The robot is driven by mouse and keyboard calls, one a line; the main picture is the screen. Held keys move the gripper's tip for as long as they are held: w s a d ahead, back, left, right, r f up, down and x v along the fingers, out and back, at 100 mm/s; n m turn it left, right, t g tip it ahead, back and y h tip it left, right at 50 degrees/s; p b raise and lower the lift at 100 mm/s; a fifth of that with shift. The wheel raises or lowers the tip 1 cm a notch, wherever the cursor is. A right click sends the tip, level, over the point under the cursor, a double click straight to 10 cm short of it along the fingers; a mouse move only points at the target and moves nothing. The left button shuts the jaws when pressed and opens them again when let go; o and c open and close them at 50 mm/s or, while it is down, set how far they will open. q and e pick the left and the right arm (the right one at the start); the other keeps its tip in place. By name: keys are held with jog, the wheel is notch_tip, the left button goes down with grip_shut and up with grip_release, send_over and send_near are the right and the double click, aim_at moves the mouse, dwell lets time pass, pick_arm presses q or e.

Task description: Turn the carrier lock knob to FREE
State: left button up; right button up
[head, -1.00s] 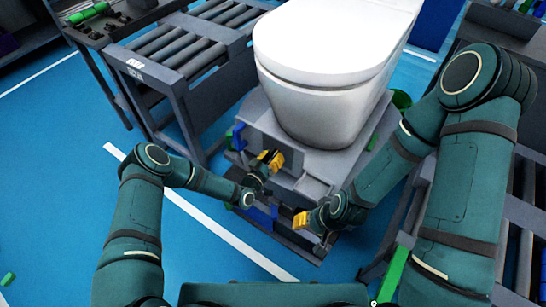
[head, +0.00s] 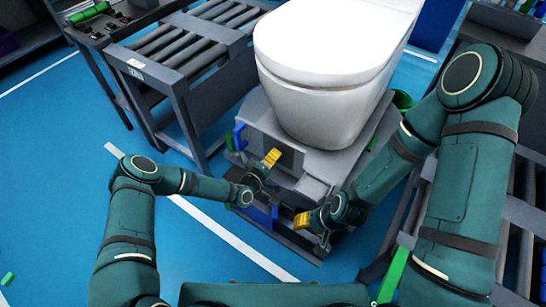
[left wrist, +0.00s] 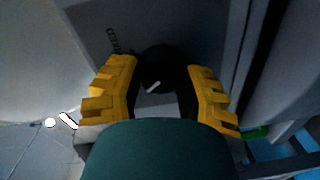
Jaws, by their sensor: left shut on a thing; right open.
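The carrier lock knob (left wrist: 156,68) is round and black with a white pointer line, and sits on a grey panel in the left wrist view. Dark lettering beside it is only partly readable. My left gripper (left wrist: 162,82) has its yellow fingers on either side of the knob and is shut on it. In the head view, my left gripper (head: 271,159) is at the front of the grey carrier (head: 345,168) under the white toilet; the knob is hidden there. My right gripper (head: 301,220) is open and empty, lower and to the right, in front of the carrier.
The white toilet (head: 330,75) stands on the carrier. A roller conveyor (head: 190,45) is at the left, and another frame (head: 520,190) is at the right. A blue part (head: 239,137) is left of my left gripper. Blue floor is free at the left.

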pick_arm(q)
jog(key=shift+w+r+n, duration=0.1)
jog(key=shift+r+n, duration=0.05)
jog(key=shift+n, duration=0.45)
jog(key=o, duration=1.2)
jog(key=v, duration=1.2)
jog(key=shift+d, duration=0.1)
